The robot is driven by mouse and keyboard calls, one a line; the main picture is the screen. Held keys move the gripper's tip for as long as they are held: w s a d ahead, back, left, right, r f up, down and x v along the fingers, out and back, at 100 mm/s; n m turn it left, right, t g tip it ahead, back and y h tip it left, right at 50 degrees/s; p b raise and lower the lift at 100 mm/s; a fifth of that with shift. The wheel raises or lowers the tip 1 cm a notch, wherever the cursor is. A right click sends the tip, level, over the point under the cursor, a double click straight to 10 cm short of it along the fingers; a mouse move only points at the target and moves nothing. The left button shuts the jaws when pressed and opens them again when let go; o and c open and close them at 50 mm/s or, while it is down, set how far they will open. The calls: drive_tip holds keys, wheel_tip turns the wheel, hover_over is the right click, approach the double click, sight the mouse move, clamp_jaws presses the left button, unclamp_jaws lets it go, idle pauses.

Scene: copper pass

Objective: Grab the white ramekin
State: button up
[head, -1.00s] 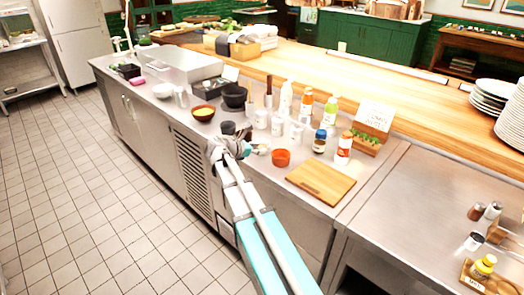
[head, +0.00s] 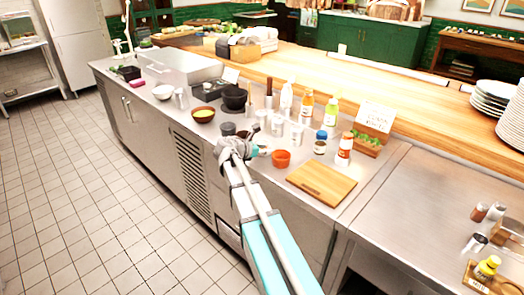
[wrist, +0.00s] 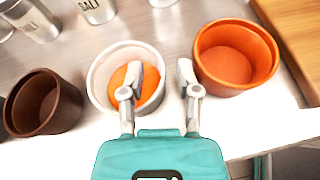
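The white ramekin (wrist: 103,96) holds something orange and stands on the steel counter in the wrist view. My gripper (wrist: 156,80) is open above the counter, with nothing held. Its left finger overlaps the ramekin's right part in the picture, and its right finger shows between the white ramekin and an orange ramekin (wrist: 236,88). I cannot tell whether either finger touches. In the head view my gripper (head: 246,150) is at the counter's front, left of the orange ramekin (head: 281,158), and largely hides the white ramekin.
A dark brown ramekin (wrist: 44,103) stands left of the white one. Metal shakers, one labelled salt (wrist: 95,10), stand behind. A wooden board (head: 322,184) lies to the right. Bottles and a black bowl (head: 234,97) crowd the counter farther back.

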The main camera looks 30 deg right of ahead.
sight(265, 141)
clamp_jaws()
drive_tip(key=shift+r+p, duration=0.35)
idle(0.4)
drive_tip(key=shift+r+p, duration=1.4)
drive_tip(key=s+a+r+p, duration=0.9)
drive_tip(key=s, duration=0.1)
drive_tip(key=shift+s+r, duration=0.2)
drive_tip(key=shift+a, duration=0.1)
idle(1.0)
